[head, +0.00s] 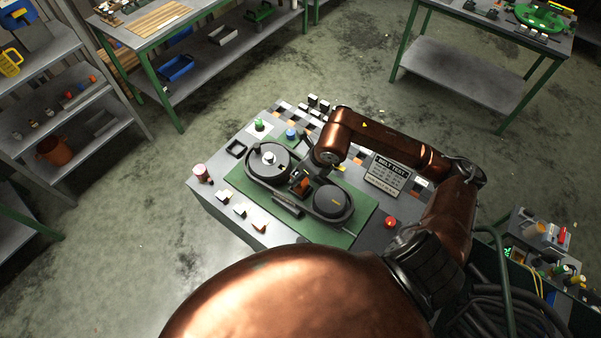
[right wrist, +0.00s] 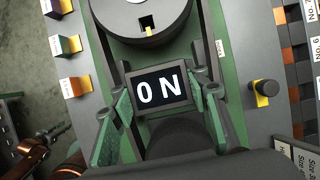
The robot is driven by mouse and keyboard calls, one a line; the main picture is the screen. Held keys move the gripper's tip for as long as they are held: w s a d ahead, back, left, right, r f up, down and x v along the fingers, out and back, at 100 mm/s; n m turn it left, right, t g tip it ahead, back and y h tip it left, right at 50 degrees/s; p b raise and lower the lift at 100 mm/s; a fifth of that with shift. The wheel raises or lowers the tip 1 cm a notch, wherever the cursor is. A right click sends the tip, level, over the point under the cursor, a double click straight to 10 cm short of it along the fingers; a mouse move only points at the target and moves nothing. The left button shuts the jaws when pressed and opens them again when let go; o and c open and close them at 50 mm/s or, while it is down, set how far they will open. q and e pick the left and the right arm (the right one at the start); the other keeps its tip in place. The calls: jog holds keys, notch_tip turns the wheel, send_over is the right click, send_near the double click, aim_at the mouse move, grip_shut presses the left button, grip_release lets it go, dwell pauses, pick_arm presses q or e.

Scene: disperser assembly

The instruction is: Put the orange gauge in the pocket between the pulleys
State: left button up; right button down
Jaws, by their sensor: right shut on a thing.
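The orange gauge (head: 300,186) is between the two pulleys in the head view. In the right wrist view its dark screen (right wrist: 160,92) reads "0 N" and faces the camera. My right gripper (right wrist: 161,98) is shut on the gauge, with one green-grey finger on each side of it. The left pulley (head: 268,162) and the right pulley (head: 333,203) are dark discs with a belt around them. The pocket is hidden under the gauge and the gripper. I cannot tell whether the gauge is seated or held above it. My left gripper is not clearly seen.
The pulleys sit on a green plate (head: 362,222) on a grey bench. A "BELT TEST" sign (head: 388,172), a red button (head: 390,222), a black knob (right wrist: 264,88) and several small blocks stand around it. Shelves and other tables are farther off.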

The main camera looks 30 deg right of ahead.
jog(key=c, duration=1.5)
grip_release()
jog(key=shift+f, duration=0.1)
jog(key=shift+c, duration=0.2)
jog(key=o, duration=0.4)
jog(key=shift+o, duration=0.2)
jog(key=shift+r, duration=0.2)
jog(key=shift+s+r, duration=0.15)
jog(key=shift+r, duration=0.15)
jog(key=b+v, duration=0.1)
jog(key=v, duration=1)
jog(key=shift+r, duration=0.15)
